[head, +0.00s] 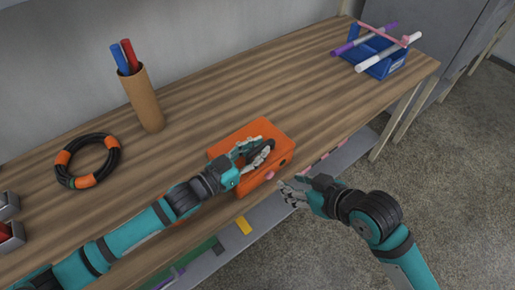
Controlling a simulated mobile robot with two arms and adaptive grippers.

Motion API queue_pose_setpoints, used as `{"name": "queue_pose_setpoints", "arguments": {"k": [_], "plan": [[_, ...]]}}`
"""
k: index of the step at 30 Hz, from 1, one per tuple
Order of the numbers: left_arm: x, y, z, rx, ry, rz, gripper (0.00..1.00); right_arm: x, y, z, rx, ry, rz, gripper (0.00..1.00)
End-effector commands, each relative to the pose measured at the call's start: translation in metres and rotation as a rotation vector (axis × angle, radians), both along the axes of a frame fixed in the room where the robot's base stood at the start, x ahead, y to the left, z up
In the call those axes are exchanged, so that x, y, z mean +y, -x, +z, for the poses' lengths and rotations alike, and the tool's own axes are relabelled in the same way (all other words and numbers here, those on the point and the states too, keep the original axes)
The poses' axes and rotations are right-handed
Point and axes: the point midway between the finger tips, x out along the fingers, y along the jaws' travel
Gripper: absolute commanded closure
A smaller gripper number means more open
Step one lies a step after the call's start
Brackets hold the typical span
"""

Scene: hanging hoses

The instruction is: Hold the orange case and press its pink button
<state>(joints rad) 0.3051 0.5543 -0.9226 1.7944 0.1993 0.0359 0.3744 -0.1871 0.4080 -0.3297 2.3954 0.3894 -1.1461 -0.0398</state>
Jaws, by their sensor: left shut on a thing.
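The orange case (265,132) lies on the wooden bench near its front edge. Its pink button (270,175) shows on the side that faces the front edge, beside a darker round spot (284,162). My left gripper (262,150) lies over the top of the case and is shut on it, covering part of the top. My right gripper (288,193) is in front of the bench edge, just to the lower right of the pink button and apart from the case. Its fingers look spread, with nothing seen between them.
A blue bin (383,66) with tubes is at far right. A lower shelf (225,250) holds small items. The bench middle is clear.

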Motion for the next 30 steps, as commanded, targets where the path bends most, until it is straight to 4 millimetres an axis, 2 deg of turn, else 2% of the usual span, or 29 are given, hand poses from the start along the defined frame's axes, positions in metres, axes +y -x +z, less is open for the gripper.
{"name": "queue_pose_setpoints", "arguments": {"k": [26, 30], "plan": [[0.0004, 0.0005, -0.0068, 0.004, -0.004, 0.001, 1.0, 0.0, 0.0, 0.0, 0.0, 0.0, 0.0, 0.62], [0.0006, 0.0006, -0.0077, 0.007, -0.005, 0.001, 1.0, 0.0, 0.0, 0.0, 0.0, 0.0, 0.0, 0.77]]}}
